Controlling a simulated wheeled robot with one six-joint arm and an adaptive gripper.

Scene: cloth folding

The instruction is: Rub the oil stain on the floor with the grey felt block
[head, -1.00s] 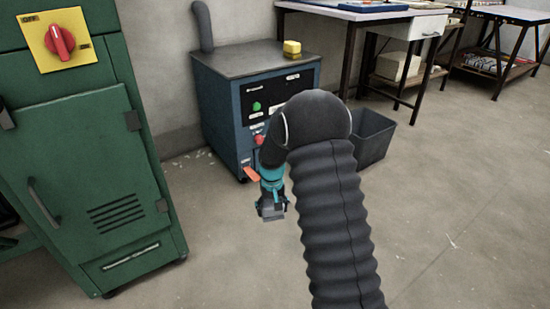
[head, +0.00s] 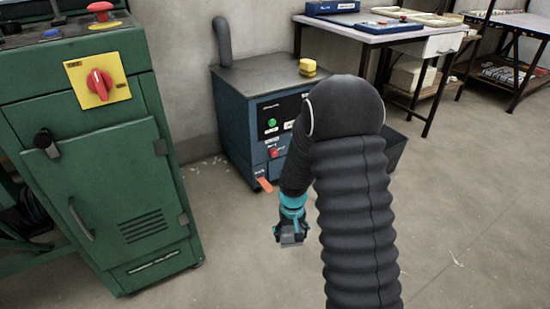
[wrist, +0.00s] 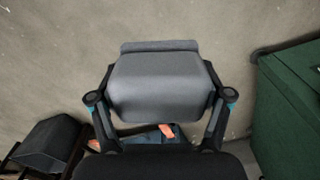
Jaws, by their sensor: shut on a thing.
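My gripper (head: 288,233) is at the end of my bent arm, low over the open floor in front of the blue machine. In the wrist view its two fingers (wrist: 160,104) are shut on the sides of the grey felt block (wrist: 160,85). The block shows as a smooth grey pad with a thinner strip along its far edge. In the head view the block (head: 291,240) is small and partly hidden by the fingers. I see no oil stain on the visible floor; my arm covers part of it. I cannot tell whether the block touches the floor.
A green cabinet (head: 110,175) with a red switch stands at left. A blue machine (head: 262,120) with an orange tab (head: 264,185) stands behind my gripper. A dark bin (head: 396,148) is partly behind my arm. Workbenches (head: 385,32) stand at the back. Floor at right is clear.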

